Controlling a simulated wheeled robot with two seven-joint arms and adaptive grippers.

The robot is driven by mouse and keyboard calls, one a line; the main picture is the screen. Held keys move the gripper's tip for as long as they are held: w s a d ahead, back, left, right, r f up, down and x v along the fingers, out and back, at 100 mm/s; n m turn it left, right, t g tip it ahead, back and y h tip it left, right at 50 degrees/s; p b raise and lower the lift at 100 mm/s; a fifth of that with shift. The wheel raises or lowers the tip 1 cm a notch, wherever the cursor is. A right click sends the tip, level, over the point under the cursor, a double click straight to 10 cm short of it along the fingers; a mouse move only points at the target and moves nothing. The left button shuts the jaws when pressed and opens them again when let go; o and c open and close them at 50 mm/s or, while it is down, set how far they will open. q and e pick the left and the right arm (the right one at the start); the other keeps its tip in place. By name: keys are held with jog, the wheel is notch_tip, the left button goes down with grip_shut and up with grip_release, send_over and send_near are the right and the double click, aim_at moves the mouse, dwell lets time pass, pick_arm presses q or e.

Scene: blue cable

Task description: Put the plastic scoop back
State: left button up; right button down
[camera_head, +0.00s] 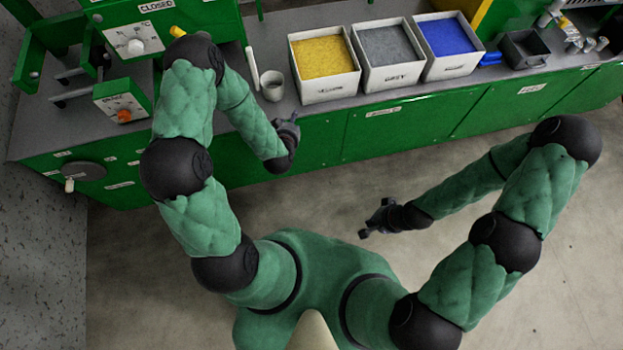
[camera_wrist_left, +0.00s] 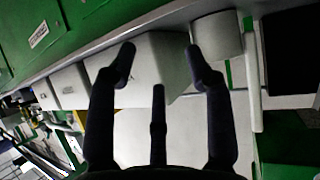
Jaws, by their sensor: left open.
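A light grey cup-shaped piece (camera_head: 272,85) stands on the bench, with a thin pale stick (camera_head: 252,68) close to its left. I cannot tell whether they join as one scoop. The cup shape also shows in the left wrist view (camera_wrist_left: 218,38), with the stick (camera_wrist_left: 253,80) beside it. A small blue object (camera_head: 490,58), possibly a scoop, lies right of the blue bin. My left gripper (camera_head: 289,121) is near the bench's front edge; in the left wrist view its fingers (camera_wrist_left: 162,65) are spread and empty. My right gripper (camera_head: 370,218) is open and empty over the floor.
Bins of yellow (camera_head: 325,92), grey (camera_head: 392,81) and blue (camera_head: 453,69) material stand along the bench. A dark square container (camera_head: 524,50) is further right. A green machine with a dial (camera_head: 135,46) stands at the left. The floor before the bench is clear.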

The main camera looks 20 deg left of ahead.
pick_arm(q)
jog(key=s+d+f+m+g+h, duration=0.1)
jog(key=s+d+f+g+h, duration=0.2)
jog(key=s+d, duration=0.4)
jog(key=s+d+f+m+g+h, duration=0.1)
jog(key=s+d+f+g+h, duration=0.2)
jog(key=s, duration=1.1)
jog(key=d+f+g, duration=0.2)
jog(key=d+g, duration=0.2)
jog(key=g, duration=0.1)
jog(key=shift+s+d+f, duration=0.3)
jog(key=shift+s+d, duration=0.05)
jog(key=shift+c, duration=0.3)
